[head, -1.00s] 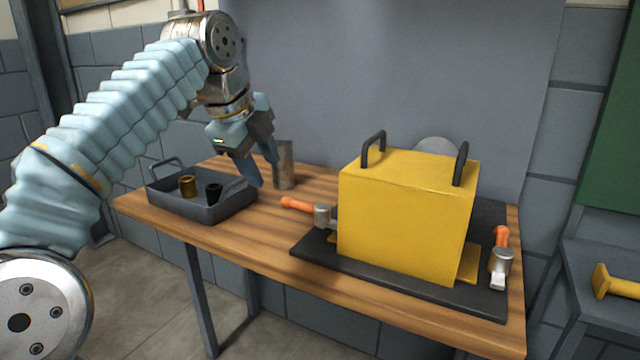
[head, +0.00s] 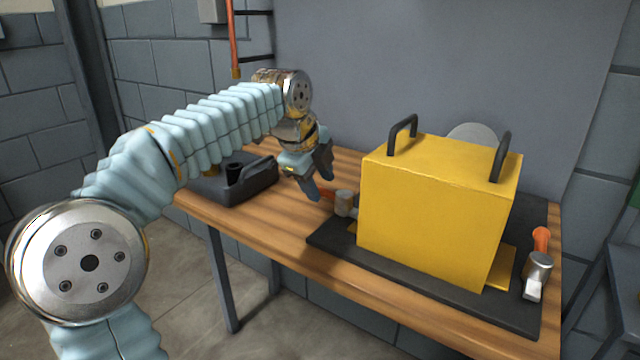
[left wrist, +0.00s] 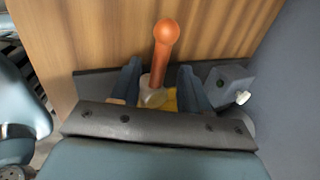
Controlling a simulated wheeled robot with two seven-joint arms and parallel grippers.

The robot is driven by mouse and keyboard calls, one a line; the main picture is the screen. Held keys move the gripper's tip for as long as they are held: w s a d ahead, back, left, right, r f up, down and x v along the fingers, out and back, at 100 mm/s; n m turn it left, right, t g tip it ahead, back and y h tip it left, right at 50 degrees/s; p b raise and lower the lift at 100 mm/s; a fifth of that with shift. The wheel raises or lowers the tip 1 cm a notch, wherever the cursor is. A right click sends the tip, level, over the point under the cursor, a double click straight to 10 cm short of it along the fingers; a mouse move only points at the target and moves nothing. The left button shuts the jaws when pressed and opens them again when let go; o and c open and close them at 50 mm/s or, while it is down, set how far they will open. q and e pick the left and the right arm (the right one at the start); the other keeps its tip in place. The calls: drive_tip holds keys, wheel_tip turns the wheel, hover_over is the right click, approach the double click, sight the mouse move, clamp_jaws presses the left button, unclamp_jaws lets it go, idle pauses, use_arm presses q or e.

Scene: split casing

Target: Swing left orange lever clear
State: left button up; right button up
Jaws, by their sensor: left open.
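The left orange lever (head: 327,194) sits at the left side of the yellow casing (head: 432,215), beside a metal clamp body (head: 344,203). My left gripper (head: 319,186) is open at this lever, and its fingers partly cover the orange handle in the head view. In the left wrist view, the orange handle (left wrist: 164,48) with its round knob points away between my two spread fingers (left wrist: 160,85); I cannot tell whether they touch it. A second orange lever (head: 541,240) stands at the casing's right side. My right gripper is not in view.
The casing, with two dark handles on top, stands on a black base plate (head: 330,241) on the wooden table (head: 270,232). A dark tray (head: 250,186) lies at the table's left, partly behind my arm. A grey wall rises behind.

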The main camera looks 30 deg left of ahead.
use_arm(q)
drive_tip(key=shift+w+f, duration=0.25)
drive_tip(key=shift+f, duration=0.35)
clamp_jaws()
